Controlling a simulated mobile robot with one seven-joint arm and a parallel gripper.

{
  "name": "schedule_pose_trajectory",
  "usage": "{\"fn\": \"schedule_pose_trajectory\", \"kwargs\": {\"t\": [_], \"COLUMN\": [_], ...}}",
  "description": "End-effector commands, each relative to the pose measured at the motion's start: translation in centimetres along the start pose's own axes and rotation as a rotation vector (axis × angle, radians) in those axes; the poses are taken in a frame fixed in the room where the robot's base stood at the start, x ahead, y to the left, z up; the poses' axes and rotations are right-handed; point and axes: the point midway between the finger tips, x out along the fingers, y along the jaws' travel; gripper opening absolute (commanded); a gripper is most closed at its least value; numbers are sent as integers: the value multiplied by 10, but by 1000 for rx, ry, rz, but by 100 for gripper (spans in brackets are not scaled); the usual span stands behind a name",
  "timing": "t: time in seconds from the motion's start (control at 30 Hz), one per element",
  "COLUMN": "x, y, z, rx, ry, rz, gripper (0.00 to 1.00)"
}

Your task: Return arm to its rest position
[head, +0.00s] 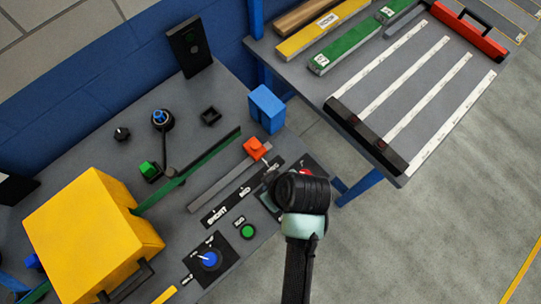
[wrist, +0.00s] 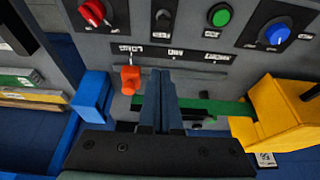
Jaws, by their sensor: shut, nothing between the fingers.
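My arm reaches in from the bottom of the head view, its dark wrist over the right edge of the grey control panel (head: 225,225). In the wrist view my gripper (wrist: 164,80) is shut and empty, its two dark fingers together over the panel. In the head view the fingers are mostly hidden by my wrist. An orange slider knob (head: 257,148) sits beside the fingers, and it also shows in the wrist view (wrist: 130,80); I cannot tell whether they touch. A red knob (wrist: 92,12) is at the wrist view's upper left.
A yellow box (head: 85,240) with a dark handle stands at the left, a green bar (head: 190,178) beside it. A blue block (head: 266,108) stands near the panel's far edge. A green button (head: 248,231) and blue knob (head: 209,260) are nearby. A second table (head: 425,85) holds coloured bars.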

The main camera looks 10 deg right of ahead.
Motion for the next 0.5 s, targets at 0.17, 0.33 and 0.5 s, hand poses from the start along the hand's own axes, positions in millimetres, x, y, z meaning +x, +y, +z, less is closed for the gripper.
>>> {"fn": "schedule_pose_trajectory", "kwargs": {"t": [0.17,0.33,0.5], "x": [-7,-7,-7], "y": [0,0,0], "z": [2,2,2], "rx": [0,0,0], "ry": [-1,-1,-1], "rz": [0,0,0], "gripper": [0,0,0]}}
